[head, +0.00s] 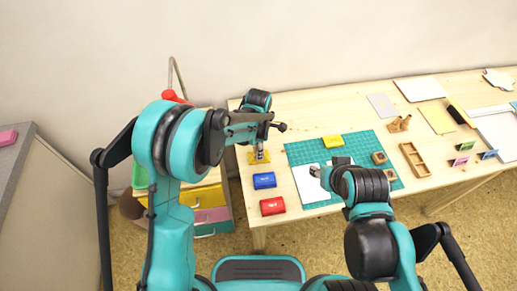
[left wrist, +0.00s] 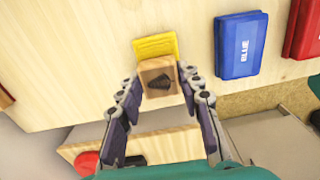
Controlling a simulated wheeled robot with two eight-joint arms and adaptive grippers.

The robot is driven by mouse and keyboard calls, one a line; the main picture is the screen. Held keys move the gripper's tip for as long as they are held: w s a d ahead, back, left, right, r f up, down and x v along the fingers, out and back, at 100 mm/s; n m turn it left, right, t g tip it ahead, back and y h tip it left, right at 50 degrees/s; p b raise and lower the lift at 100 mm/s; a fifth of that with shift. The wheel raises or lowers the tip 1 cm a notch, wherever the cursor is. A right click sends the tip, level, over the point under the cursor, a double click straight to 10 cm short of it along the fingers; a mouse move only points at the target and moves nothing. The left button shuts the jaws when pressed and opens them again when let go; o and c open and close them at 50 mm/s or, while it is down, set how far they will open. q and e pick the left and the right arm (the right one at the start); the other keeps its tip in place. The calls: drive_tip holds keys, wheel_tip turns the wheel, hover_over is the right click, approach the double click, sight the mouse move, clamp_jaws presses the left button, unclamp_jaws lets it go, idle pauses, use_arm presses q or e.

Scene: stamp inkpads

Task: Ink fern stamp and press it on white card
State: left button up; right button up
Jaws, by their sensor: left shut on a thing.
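My left gripper (left wrist: 161,100) is shut on a wooden stamp block (left wrist: 159,83) with a dark leaf-like mark on its face. The block is over the near edge of the yellow inkpad (left wrist: 155,46); I cannot tell whether they touch. In the head view the left gripper (head: 262,152) is at the yellow inkpad (head: 253,158), at the table's left end. The white card (head: 309,187) lies on the green mat (head: 302,149). My right gripper (head: 316,171) is above the card and partly hides it; its fingers are too small to read.
A blue inkpad (head: 264,180) and a red inkpad (head: 271,206) lie along the table's left edge. A yellow block (head: 333,141) and two wooden blocks (head: 379,157) are on the mat. A wooden tray (head: 414,160) stands to its right. Drawers (head: 212,215) are left of the table.

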use_arm(q)
drive_tip(key=shift+f+b, duration=0.4)
idle(1.4)
drive_tip(key=shift+r, duration=0.2)
drive_tip(key=shift+r+p, duration=0.4)
drive_tip(key=shift+r, duration=0.05)
drive_tip(key=shift+r+p, duration=1.85)
drive_tip(key=shift+r, duration=0.95)
drive_tip(key=shift+a+f, duration=0.1)
